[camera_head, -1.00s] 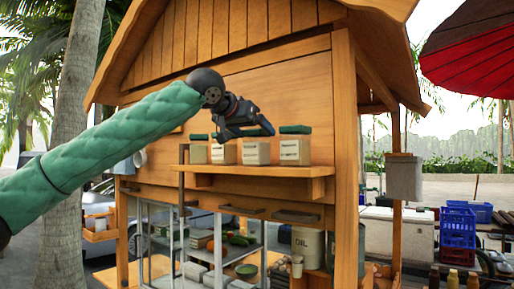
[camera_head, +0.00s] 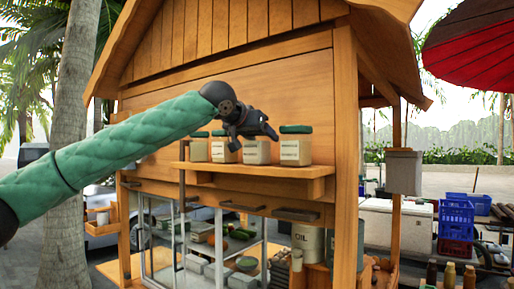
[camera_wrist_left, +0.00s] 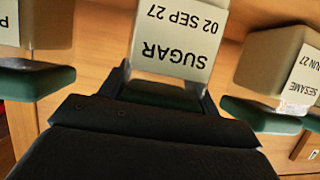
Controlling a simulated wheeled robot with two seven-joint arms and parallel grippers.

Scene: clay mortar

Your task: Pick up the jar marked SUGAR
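The jar marked SUGAR (camera_wrist_left: 178,40) appears upside down in the left wrist view, with a pale body, a white label and a green lid. In the head view the SUGAR jar (camera_head: 256,153) stands on the shelf, third from the left. My left gripper (camera_head: 257,135) is right above it and hides its lid. In the left wrist view the fingers of the gripper (camera_wrist_left: 163,88) stand apart, one on each side of the lid. Whether they touch it is not clear. My right gripper is out of view.
The SESAME jar (camera_wrist_left: 285,65) and another green-lidded jar (camera_wrist_left: 48,25) stand on either side, close to the gripper. The wooden shelf (camera_head: 290,171) carries all the jars against the wooden wall (camera_head: 270,85). Open air lies in front of the shelf.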

